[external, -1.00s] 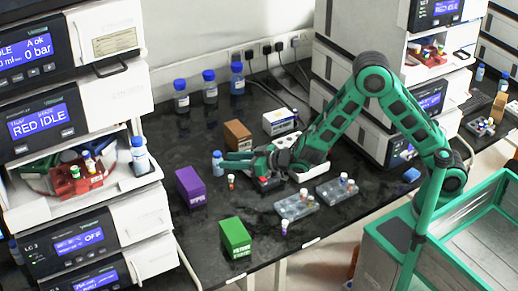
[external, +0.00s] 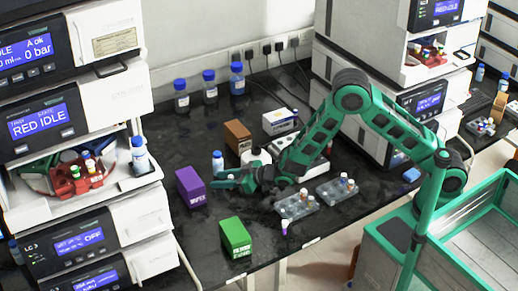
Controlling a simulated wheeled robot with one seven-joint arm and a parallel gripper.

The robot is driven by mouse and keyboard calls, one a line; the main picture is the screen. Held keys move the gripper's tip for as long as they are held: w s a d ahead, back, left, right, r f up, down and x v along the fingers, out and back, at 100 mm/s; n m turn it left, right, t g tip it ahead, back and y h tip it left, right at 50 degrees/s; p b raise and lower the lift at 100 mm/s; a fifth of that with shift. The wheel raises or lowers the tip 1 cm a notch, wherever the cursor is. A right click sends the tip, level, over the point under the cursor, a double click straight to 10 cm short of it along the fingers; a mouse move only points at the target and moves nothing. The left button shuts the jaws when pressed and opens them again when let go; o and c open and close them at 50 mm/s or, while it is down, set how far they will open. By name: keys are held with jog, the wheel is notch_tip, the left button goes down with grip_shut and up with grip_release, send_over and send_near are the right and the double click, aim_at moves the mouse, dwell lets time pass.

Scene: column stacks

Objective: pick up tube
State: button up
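My gripper (external: 226,180) is low over the black bench, just in front of a blue-capped bottle (external: 218,162) and right of the purple box. The small orange-capped tube that stood there earlier is not clearly visible; my fingers cover that spot. I cannot tell whether they are open or closed around it. A small purple tube (external: 284,227) stands on the bench in front of the left clear rack (external: 290,211). Small capped tubes also stand in that rack and in the right clear rack (external: 336,194).
A purple box (external: 190,188), green box (external: 235,238) and brown box (external: 237,136) stand around my gripper. A white instrument (external: 318,160) lies behind my forearm. Several blue-capped bottles (external: 209,88) line the back. The bench between the purple and green boxes is clear.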

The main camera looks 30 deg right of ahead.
grip_shut()
jog(key=shift+r, duration=0.1)
dwell(0.3)
